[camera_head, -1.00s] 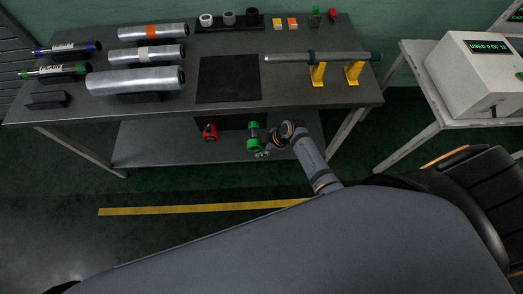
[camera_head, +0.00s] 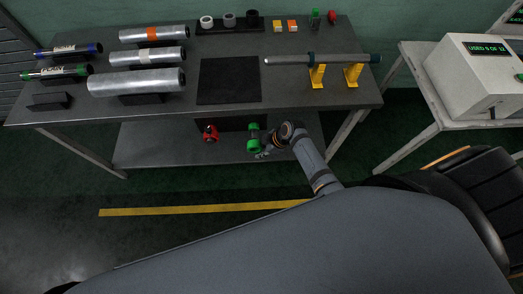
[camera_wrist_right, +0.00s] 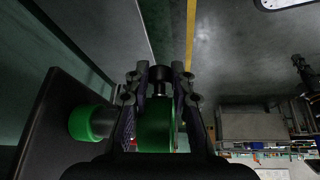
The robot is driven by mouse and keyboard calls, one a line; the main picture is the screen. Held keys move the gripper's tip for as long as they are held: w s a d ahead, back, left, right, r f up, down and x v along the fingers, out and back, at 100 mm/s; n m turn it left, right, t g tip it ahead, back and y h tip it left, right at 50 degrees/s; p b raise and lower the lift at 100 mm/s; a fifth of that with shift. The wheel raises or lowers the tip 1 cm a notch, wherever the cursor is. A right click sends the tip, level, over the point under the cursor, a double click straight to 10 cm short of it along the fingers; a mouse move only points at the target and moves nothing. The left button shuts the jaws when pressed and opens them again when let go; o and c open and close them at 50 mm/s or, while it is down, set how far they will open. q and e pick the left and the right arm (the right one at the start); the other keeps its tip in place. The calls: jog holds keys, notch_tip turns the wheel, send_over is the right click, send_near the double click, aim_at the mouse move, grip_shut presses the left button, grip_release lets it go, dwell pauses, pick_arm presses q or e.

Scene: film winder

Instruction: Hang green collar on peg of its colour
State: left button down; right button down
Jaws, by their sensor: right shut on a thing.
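The green collar (camera_wrist_right: 155,128) is between the fingers of my right gripper (camera_wrist_right: 159,85) in the right wrist view. The gripper is shut on it. A grey peg with a green band (camera_wrist_right: 88,122) stands out from a dark board at the left, on the collar's left. A finger hides the space between peg and collar, so I cannot tell whether they touch. In the head view the right gripper (camera_head: 264,154) is at the bench's front, by the green parts (camera_head: 254,143). My left gripper is not in view.
A red piece (camera_head: 210,133) is on the dark board (camera_wrist_right: 50,120) left of the green parts. The bench top (camera_head: 225,110) above carries metal rolls (camera_head: 138,82), a black mat (camera_head: 228,80) and a rod on yellow stands (camera_head: 317,76). A lower shelf (camera_head: 160,145) lies below.

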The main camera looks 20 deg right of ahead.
jog(key=shift+w, duration=0.15)
jog(key=shift+w+d+b, duration=0.25)
jog(key=shift+w+b, duration=0.1)
jog(key=shift+w, duration=0.3)
jog(key=shift+w+d+b, duration=0.2)
jog(key=shift+w+b, duration=0.15)
jog(key=shift+w, duration=0.25)
jog(key=shift+p, duration=0.35)
jog(key=shift+w, duration=0.1)
jog(key=shift+w+d+b, duration=0.3)
jog(key=shift+w+b, duration=0.5)
jog(key=shift+w, duration=0.15)
jog(key=c, duration=1.1)
grip_release()
jog(key=shift+w, duration=0.1)
jog(key=shift+o, duration=0.2)
